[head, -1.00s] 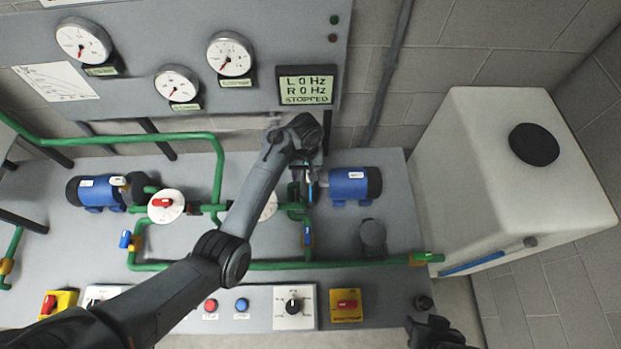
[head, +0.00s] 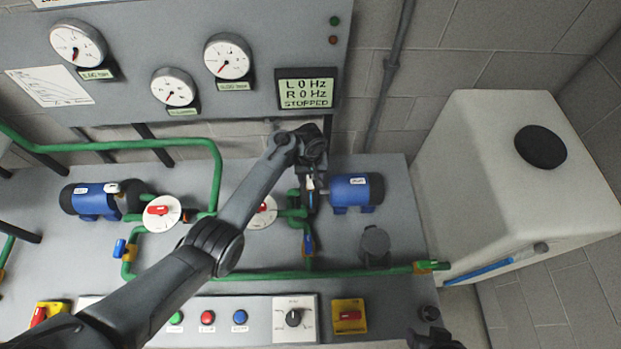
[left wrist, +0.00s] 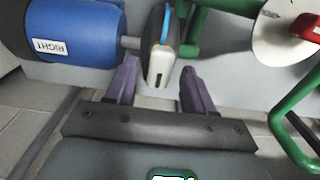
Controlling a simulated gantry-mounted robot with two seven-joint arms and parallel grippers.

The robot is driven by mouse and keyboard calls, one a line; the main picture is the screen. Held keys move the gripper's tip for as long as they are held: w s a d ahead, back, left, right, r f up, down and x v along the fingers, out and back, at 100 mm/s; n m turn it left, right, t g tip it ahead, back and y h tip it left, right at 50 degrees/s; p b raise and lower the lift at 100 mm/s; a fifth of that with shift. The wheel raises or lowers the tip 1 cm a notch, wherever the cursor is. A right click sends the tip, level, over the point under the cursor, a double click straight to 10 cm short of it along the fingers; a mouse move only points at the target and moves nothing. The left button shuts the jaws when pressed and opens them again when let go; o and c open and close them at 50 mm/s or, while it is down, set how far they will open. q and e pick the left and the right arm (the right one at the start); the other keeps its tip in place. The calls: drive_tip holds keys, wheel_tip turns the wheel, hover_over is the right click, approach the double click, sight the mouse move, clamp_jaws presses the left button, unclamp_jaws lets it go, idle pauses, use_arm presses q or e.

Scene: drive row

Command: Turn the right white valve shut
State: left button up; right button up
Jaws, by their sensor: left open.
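The right white valve, a white disc (head: 267,216) with a red handle (head: 263,207), is partly hidden behind my left arm in the head view. In the left wrist view the white disc (left wrist: 273,40) and its red handle (left wrist: 309,26) show at the upper right edge. My left gripper (head: 311,198) is to the right of the valve, by the pump, apart from the disc.
The blue right pump (head: 355,191) stands just right of my left gripper. Green pipes (head: 213,178) run around the valves. The left white valve (head: 160,216) is farther left. A control panel (head: 267,320) lines the front, and a white tank (head: 470,160) stands at the right.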

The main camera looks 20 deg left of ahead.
use_arm(q)
drive_tip(key=shift+f, duration=0.4)
clamp_jaws()
